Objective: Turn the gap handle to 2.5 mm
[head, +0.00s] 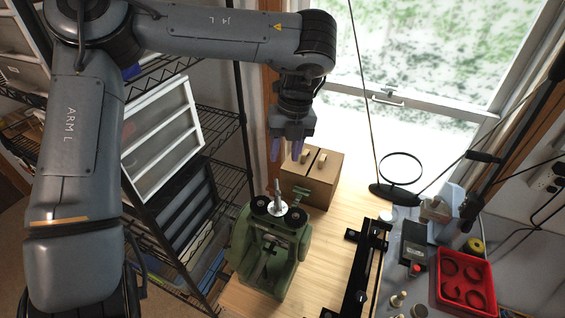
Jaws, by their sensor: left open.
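A green rolling mill (246,240) stands on the wooden bench (335,240). On its top are a silver disc (277,208) with an upright metal post, two round black caps (262,203) and a small green bar at the right. I cannot tell for sure which of these parts is the gap handle, and no gap reading is legible. My left gripper (285,152) points down with its purple fingertips apart and empty. In the picture it is above the mill's top, apart from it. My right gripper is not in view.
A wooden block (318,178) with slots stands just behind the mill. A black rail (366,270) lies to the right. A red tray (464,282) of rings and small tools sits on the grey surface further right. Wire shelving (200,140) stands left, a window behind.

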